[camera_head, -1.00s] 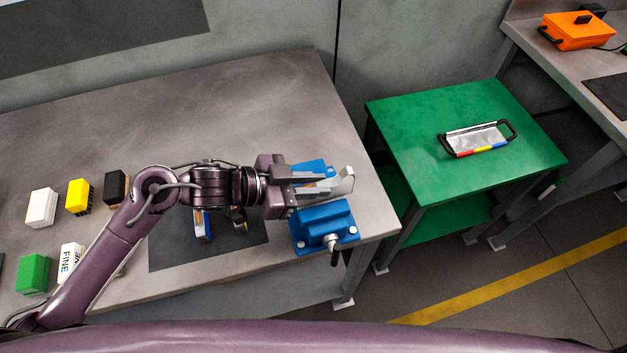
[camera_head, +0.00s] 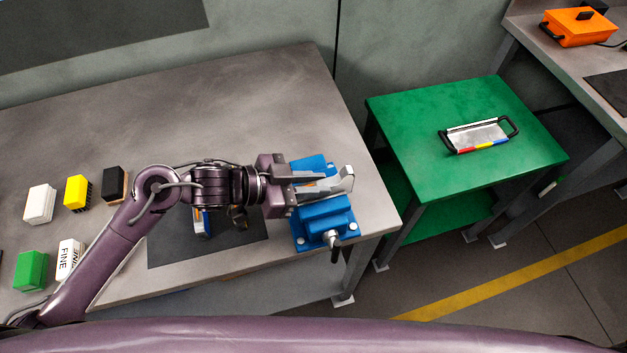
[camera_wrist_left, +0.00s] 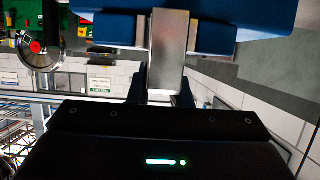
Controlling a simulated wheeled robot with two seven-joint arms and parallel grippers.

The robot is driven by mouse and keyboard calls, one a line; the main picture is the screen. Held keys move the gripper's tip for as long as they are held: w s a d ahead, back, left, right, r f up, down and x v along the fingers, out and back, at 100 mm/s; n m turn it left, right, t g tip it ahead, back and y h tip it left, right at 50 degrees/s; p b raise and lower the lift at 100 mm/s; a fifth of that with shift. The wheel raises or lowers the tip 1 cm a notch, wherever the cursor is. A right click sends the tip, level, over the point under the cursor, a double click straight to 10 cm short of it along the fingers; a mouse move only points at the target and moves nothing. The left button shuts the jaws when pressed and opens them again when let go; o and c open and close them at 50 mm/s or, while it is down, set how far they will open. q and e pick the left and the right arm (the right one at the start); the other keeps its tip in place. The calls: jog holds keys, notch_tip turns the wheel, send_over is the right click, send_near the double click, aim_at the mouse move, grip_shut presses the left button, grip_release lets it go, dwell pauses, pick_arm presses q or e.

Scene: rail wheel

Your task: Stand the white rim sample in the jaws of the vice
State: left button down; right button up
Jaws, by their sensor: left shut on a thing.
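The white rim sample (camera_head: 347,179) is a pale grey-white curved piece with an upturned end. My left gripper (camera_head: 318,186) is shut on it and holds it over the vice, between the two jaws as seen from above. The blue vice (camera_head: 324,214) is at the right end of the workbench, with its handle towards the front edge. In the left wrist view, the sample (camera_wrist_left: 169,50) is a grey bar between the fingers, with blue vice parts (camera_wrist_left: 240,14) on both sides. Whether the sample touches the jaws or the vice bed cannot be told. My right gripper is out of view.
A dark mat (camera_head: 180,251) lies left of the vice, partly under my arm, with small tools on it. Several coloured blocks, one yellow (camera_head: 77,192), stand further left. A green table (camera_head: 420,130) right of the bench holds a silver handled tool (camera_head: 478,136). The back of the bench is clear.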

pick_arm(q)
jog(key=shift+r+p, duration=0.2)
jog(key=shift+p, duration=0.3)
dwell(1.2)
dwell(0.5)
jog(key=c, duration=1.3)
grip_release()
jog(key=shift+o, duration=0.2)
jog(key=shift+f, duration=0.3)
jog(key=b+v, duration=0.2)
jog(key=v, duration=0.6)
jog(key=shift+r, duration=0.2)
jog(key=shift+d, duration=0.1)
